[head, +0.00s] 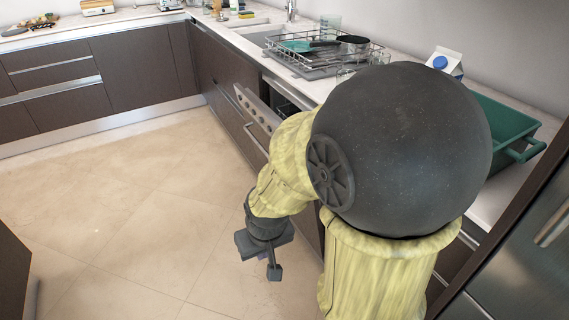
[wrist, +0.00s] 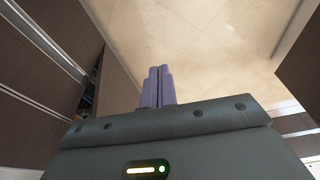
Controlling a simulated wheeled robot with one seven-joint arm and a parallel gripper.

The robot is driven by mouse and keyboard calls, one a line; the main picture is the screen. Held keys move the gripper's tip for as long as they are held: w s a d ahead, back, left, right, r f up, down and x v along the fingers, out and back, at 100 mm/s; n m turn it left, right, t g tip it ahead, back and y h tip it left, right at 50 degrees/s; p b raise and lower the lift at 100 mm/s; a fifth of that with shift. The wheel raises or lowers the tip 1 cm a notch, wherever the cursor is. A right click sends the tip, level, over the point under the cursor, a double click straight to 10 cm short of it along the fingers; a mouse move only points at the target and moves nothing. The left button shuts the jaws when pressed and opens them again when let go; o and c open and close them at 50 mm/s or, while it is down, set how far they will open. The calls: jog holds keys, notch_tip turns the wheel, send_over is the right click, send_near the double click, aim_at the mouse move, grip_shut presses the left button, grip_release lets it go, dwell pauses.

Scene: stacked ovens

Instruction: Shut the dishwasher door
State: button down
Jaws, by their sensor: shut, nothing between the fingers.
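The dishwasher door (head: 257,110) is ajar in the head view, tilted out from the counter front, its silver top edge with round marks facing up. A dark gap (head: 284,98) shows behind it. My arm hides the door's lower and right parts. My gripper (head: 273,270) hangs low over the floor, in front of the cabinets and nearer to me than the visible part of the door. In the wrist view its fingers (wrist: 157,86) are together and empty, with floor beyond them. I cannot tell whether my arm touches the door.
A dish rack (head: 310,58) with a pan stands on the counter above the door. A green bin (head: 505,125) and a carton (head: 445,62) stand at the right. The tiled floor (head: 130,190) to the left is clear. A dark cabinet edge (head: 12,265) is at lower left.

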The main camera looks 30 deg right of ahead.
jog(key=w+d+f+n+t+h+p, duration=0.15)
jog(key=w+f, duration=0.25)
jog(key=w, duration=0.4)
jog(key=w+d+f+n+t+h, duration=0.15)
jog(key=w+f, duration=0.25)
jog(key=w, duration=0.4)
jog(key=w+d+n+t+h+p, duration=0.1)
jog(key=w+d+n+t+h, duration=0.6)
jog(key=h, duration=0.3)
jog(key=shift+w+r+n+t+p, duration=0.3)
jog(key=shift+n+t, duration=0.3)
jog(key=shift+t, duration=0.3)
jog(key=shift+d, duration=0.1)
jog(key=s+d+b+x, duration=0.1)
jog(key=s+d+x, duration=0.1)
jog(key=x, duration=1.1)
jog(key=shift+b, duration=0.4)
